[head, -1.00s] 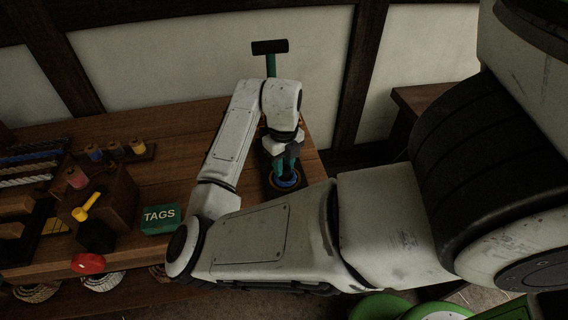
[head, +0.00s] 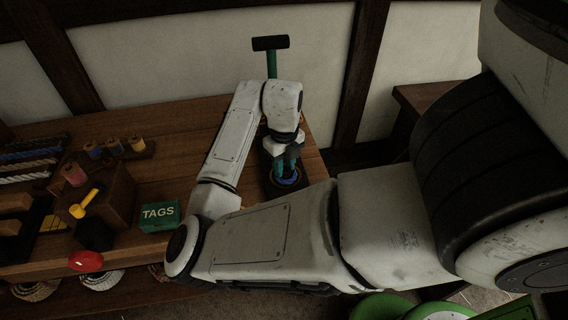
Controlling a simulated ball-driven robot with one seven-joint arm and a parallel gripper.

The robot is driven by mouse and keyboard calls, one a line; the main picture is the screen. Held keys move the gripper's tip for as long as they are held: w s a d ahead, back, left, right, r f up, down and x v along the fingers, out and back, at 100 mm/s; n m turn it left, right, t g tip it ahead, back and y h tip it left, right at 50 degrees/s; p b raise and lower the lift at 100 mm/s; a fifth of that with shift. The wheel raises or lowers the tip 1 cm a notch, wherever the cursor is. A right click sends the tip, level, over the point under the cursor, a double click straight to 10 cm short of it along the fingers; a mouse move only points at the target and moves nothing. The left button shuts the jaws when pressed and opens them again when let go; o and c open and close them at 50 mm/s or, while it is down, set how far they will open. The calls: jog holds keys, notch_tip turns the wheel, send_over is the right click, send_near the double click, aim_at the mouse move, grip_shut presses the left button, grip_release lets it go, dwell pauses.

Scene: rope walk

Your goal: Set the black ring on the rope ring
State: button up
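My gripper (head: 287,172) points down at the right end of the wooden bench, its teal fingers low over a small round stack. A blue ring-shaped part (head: 289,181) shows at the fingertips. A dark round edge, which may be the black ring, and a thin tan edge, which may be the rope ring, show around it. They are too small and shaded to tell apart, or to tell whether they touch. My arm hides part of this spot, and the gap between the fingers is not clear.
A teal post with a black crossbar (head: 270,43) rises behind my wrist. To the left are a green TAGS box (head: 159,217), a wooden block with a yellow piece (head: 85,203), thread spools (head: 115,147) and rope lengths (head: 30,166). The bench between is clear.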

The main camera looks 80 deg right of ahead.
jog(key=o, duration=0.5)
jog(key=shift+r, duration=0.1)
notch_tip(320, 180, up, 11)
jog(key=shift+f+b, duration=0.2)
jog(key=shift+b, duration=0.15)
dwell(0.6)
